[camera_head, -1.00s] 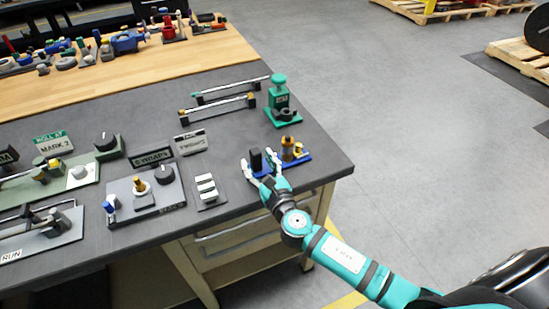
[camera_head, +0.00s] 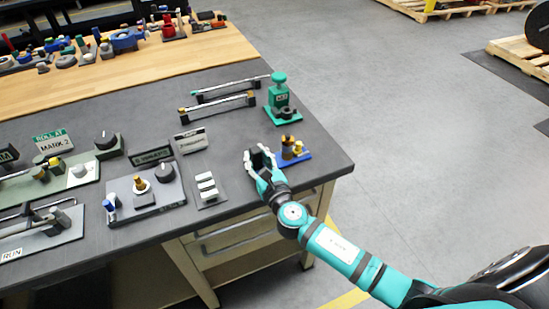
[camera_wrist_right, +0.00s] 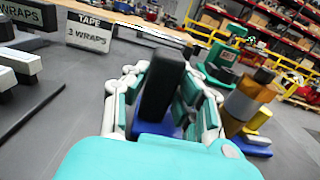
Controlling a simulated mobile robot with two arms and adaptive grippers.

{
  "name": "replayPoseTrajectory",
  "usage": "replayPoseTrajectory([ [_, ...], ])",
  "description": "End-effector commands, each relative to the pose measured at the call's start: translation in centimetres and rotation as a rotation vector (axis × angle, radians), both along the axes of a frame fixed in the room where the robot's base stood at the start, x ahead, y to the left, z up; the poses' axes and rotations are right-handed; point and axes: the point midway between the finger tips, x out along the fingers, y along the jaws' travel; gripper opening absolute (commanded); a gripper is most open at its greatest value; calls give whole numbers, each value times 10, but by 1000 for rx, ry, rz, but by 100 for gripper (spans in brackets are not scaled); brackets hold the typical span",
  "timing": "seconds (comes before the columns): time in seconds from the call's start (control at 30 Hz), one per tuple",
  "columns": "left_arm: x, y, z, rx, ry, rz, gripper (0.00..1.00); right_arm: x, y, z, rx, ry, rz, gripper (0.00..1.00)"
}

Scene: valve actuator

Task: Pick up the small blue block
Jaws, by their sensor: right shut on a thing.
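My right gripper (camera_head: 260,160) is at the right front of the dark bench top, its fingers on either side of a dark upright block (camera_head: 257,155). In the right wrist view this block (camera_wrist_right: 162,85) stands upright between the teal-padded fingers of the gripper (camera_wrist_right: 160,100), with blue (camera_wrist_right: 158,127) at its foot. A blue base (camera_head: 304,158) carrying a brass-coloured cylinder (camera_head: 288,147) shows just right of the gripper. The fingers hide whether the blue at the dark block's foot joins this base. My left gripper is not in view.
A green device (camera_head: 280,98) stands behind the gripper. A plate with white bars (camera_head: 207,190) and a grey panel with a knob (camera_head: 145,198) are to the left. Two rail-like handles (camera_head: 217,105) lie farther back. The bench's right edge is close.

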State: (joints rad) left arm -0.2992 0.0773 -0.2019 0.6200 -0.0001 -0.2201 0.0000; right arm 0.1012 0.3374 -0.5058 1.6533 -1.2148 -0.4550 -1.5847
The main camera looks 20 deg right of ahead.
Motion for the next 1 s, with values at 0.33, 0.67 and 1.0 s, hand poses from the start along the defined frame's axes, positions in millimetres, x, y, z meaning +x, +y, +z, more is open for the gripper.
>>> replayPoseTrajectory([
  [0.33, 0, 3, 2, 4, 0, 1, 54, 0, 0, 5, -1, -4, 0, 0],
  [0.67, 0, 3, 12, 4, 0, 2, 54, 0, 0, 30, -1, -5, 1, 0],
  [1.0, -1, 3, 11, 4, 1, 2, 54, -24, -7, 38, -4, -2, 1, 0],
])
